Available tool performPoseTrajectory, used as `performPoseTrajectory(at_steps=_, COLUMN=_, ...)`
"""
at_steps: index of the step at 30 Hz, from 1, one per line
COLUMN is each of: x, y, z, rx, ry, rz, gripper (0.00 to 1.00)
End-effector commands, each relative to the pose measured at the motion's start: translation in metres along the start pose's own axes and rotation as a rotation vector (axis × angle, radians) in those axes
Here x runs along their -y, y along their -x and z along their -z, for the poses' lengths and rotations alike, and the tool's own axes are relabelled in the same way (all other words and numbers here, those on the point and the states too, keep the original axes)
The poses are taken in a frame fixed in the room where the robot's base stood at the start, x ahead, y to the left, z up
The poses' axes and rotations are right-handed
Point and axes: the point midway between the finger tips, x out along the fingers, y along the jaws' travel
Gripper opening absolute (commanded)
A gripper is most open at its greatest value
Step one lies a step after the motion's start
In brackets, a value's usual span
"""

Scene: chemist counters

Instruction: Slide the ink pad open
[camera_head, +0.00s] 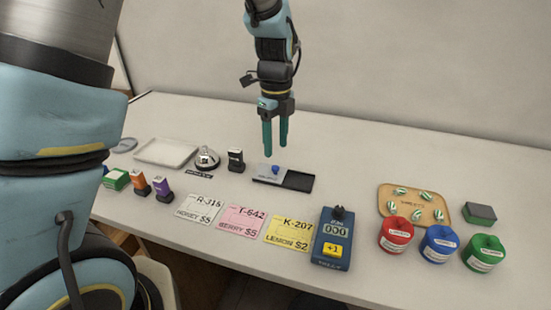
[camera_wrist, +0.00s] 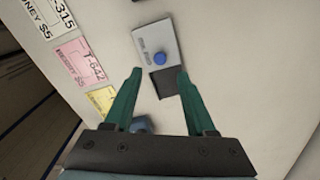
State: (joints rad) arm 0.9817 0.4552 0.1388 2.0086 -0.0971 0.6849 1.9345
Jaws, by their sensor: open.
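The ink pad has a grey lid (camera_head: 270,174) with a small blue knob (camera_head: 275,169) on it. Its dark pad area (camera_head: 298,181) lies uncovered to the right of the lid. In the wrist view the lid (camera_wrist: 157,42), the blue knob (camera_wrist: 160,58) and the dark area (camera_wrist: 164,84) all show, with the lid beyond the dark area. My gripper (camera_head: 276,151) has two green fingers pointing down, apart and empty, above the ink pad and clear of it. In the wrist view its fingertips (camera_wrist: 160,72) frame the dark area, with the knob just beyond them.
A black stamp (camera_head: 236,160) and a bell (camera_head: 207,158) stand left of the pad. Price cards (camera_head: 241,220) lie in front, beside a blue counter device (camera_head: 333,240). A candy tray (camera_head: 413,205) and coloured jars (camera_head: 439,244) stand right. The counter behind the pad is clear.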

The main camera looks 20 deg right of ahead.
Motion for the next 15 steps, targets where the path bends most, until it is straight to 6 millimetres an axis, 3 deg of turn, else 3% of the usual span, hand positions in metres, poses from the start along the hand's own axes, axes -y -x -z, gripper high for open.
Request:
performPoseTrajectory(at_steps=6, x=-0.002, y=-0.037, z=-0.001, rx=0.001, ry=0.002, rz=-0.005, gripper=0.56)
performPoseTrajectory(at_steps=15, x=-0.001, y=-0.059, z=-0.001, rx=0.001, ry=0.002, rz=0.0, gripper=0.56)
